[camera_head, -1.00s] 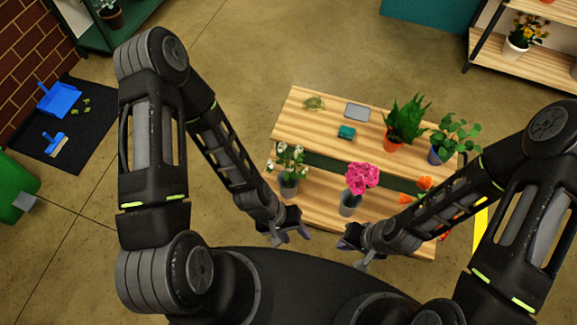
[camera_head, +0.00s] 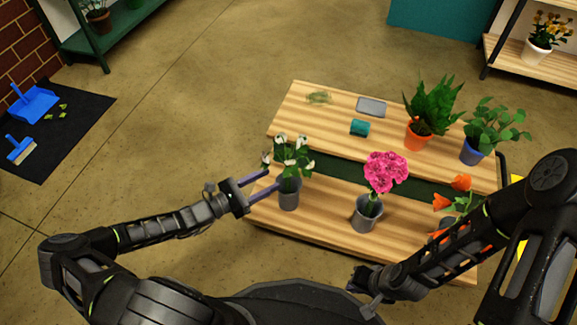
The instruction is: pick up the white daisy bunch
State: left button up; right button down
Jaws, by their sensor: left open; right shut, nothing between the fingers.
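The white daisy bunch (camera_head: 293,158) stands upright in a grey pot (camera_head: 289,194) at the left of the table's near half. My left gripper (camera_head: 271,181) is open, just left of the bunch, with its two purple fingers pointing right toward the stems. One finger is near the flowers and the other near the pot's upper part; I cannot tell whether they touch. My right gripper (camera_head: 362,290) is shut and empty, low in front of the table's near edge. Its fingertips are partly hidden.
A pink bunch in a grey bucket (camera_head: 367,213) stands right of the daisies. Orange tulips (camera_head: 442,202) are partly behind my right arm. A fern (camera_head: 432,106), a leafy plant (camera_head: 490,130), a teal item (camera_head: 360,128) and a grey tray (camera_head: 371,106) sit on the back half.

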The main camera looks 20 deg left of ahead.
aim_at(289, 171)
pick_arm(q)
jog(key=shift+d, duration=0.15)
jog(key=x, duration=0.2)
jog(key=shift+w+d+b, duration=0.15)
jog(key=shift+w+b, duration=0.05)
jog(key=shift+b, duration=0.2)
jog(key=b+x, duration=0.2)
jog(key=x, duration=0.2)
jog(key=shift+d+f, duration=0.15)
jog(key=shift+w+d+b, duration=0.3)
jog(key=shift+w+b, duration=0.05)
jog(key=shift+w, duration=0.1)
jog(key=shift+c, duration=0.3)
